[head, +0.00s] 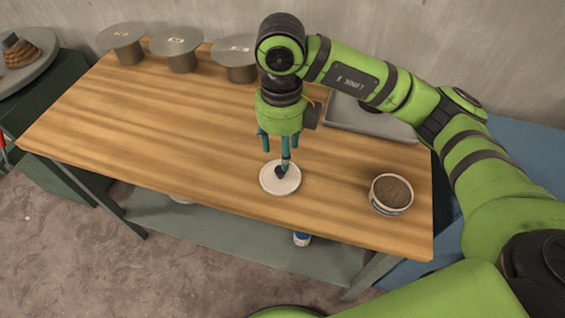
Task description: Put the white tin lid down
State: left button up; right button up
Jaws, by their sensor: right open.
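The white tin lid (268,184) is a flat round disc near the front of the wooden table (160,120). It appears to lie on the table top, right below my right gripper (278,165). My right gripper points down with its teal fingers over the lid's knob, and it is open. The fingers hide part of the lid's middle, so any contact cannot be told. An open white tin (392,194) with brown contents stands to the right on the table. My left gripper is not in view.
Several grey metal stands with round tops (177,43) line the back left edge. A grey tray (385,122) lies at the back right, partly behind my arm. The table's middle left is bare. A lower shelf (240,236) holds a small blue and white item (301,239).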

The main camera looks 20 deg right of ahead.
notch_tip(320, 180, up, 4)
jog(key=shift+f, duration=0.2)
dwell(0.4)
